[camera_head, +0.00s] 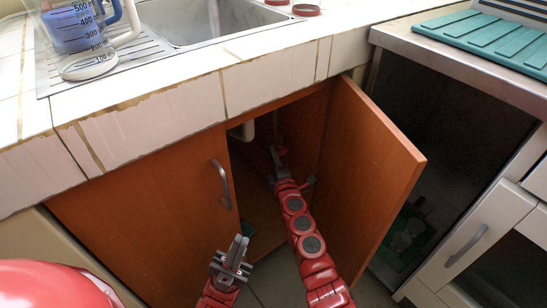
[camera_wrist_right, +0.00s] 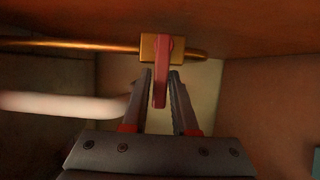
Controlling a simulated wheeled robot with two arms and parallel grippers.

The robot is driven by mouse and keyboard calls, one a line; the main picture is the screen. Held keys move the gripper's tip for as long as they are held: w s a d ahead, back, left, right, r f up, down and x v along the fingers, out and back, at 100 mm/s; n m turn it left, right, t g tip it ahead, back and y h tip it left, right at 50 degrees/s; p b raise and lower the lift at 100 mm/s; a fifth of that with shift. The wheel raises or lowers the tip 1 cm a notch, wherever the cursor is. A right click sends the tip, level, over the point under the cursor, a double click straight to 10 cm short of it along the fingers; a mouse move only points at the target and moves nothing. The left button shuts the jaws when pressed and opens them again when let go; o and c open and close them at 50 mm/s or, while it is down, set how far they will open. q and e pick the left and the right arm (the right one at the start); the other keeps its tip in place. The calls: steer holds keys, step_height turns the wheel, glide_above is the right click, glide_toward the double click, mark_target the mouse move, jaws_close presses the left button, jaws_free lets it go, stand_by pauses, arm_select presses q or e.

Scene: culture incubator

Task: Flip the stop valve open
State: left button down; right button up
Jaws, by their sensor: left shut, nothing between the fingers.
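The stop valve shows in the right wrist view, with a brass body (camera_wrist_right: 148,47) on a copper pipe (camera_wrist_right: 70,46) and a red lever (camera_wrist_right: 162,88) hanging straight down, across the pipe. My right gripper (camera_wrist_right: 161,74) is open, with one finger on each side of the lever; small gaps show beside it, and I see no clear contact. In the head view, my right gripper (camera_head: 276,158) is deep inside the cabinet, where the valve cannot be made out. My left gripper (camera_head: 240,243) is shut and empty, in front of the closed left cabinet door (camera_head: 150,215).
The right cabinet door (camera_head: 372,185) stands open to the right of my right arm. The tiled counter edge (camera_head: 160,115) runs above the opening. A pale pipe (camera_wrist_right: 60,104) crosses left of my right gripper. A sink (camera_head: 220,25) and measuring jug (camera_head: 75,25) are above.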

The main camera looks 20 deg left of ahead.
jaws_close()
stand_by(1.1)
